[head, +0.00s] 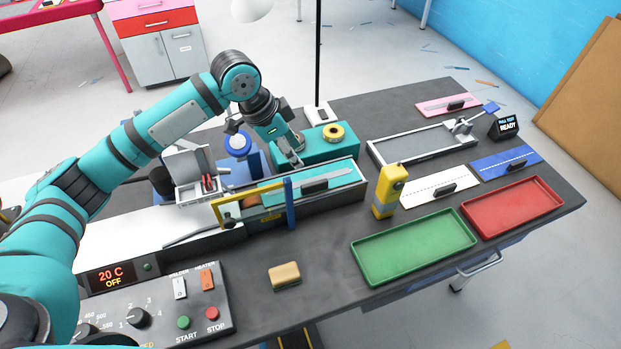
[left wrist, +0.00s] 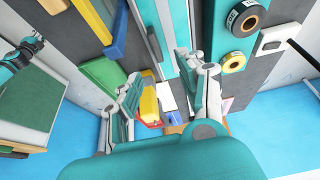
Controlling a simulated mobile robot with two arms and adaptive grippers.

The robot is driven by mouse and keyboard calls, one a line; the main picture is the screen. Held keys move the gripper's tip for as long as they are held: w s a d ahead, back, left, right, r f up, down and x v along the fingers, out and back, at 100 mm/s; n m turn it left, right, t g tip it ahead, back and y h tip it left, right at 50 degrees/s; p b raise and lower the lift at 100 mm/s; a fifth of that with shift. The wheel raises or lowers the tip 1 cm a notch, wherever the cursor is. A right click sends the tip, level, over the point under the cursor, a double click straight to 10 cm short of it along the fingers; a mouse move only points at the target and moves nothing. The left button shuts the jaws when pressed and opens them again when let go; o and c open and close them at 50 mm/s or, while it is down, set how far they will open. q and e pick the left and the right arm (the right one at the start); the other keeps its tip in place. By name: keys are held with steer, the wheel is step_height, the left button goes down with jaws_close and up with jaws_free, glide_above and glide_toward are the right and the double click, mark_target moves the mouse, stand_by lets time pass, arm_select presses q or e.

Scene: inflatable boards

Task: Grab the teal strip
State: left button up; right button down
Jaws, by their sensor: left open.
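The teal strip (head: 322,173) lies in a long grey channel on the bench, with a grey bar and black handle over it. It also shows in the left wrist view as a teal band (left wrist: 171,25) running up from between the fingers. My left gripper (head: 292,160) is open and points down just above the strip's far edge. In the left wrist view its two fingers (left wrist: 160,82) are apart with nothing between them. My right gripper (left wrist: 33,45) appears small at the left edge of the left wrist view; its jaws are too small to read.
A blue upright post (head: 290,203) and yellow frame (head: 222,212) stand at the channel's left part. A teal block with a yellow tape roll (head: 334,131) is behind. A yellow device (head: 388,190), green tray (head: 413,246) and red tray (head: 512,207) stand right. A tan block (head: 284,274) lies in front.

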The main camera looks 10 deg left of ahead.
arm_select(q)
steer(key=p, duration=0.1)
glide_above(314, 183)
steer(key=a, duration=0.3)
steer(key=f, duration=0.5)
steer(key=shift+s+d+f, duration=0.25)
steer(key=shift+s+f, duration=0.1)
steer(key=shift+d+f, duration=0.1)
steer(key=shift+f, duration=0.15)
steer(key=shift+d+f+p, duration=0.3)
steer(key=shift+f+p, duration=0.15)
steer(key=shift+f, duration=0.1)
steer(key=p+x, duration=0.1)
steer(key=x, duration=0.2)
steer(key=shift+s+d+f, duration=0.1)
steer(key=shift+d+f, duration=0.15)
steer(key=shift+f, duration=0.3)
arm_select(e)
steer(key=r, duration=0.2)
steer(key=s+d+r, duration=0.1)
steer(key=shift+r, duration=0.1)
arm_select(q)
steer(key=shift+c, duration=0.5)
arm_select(e)
steer(key=shift+s, duration=0.15)
arm_select(q)
jaws_close()
arm_select(e)
steer(key=shift+a, duration=0.1)
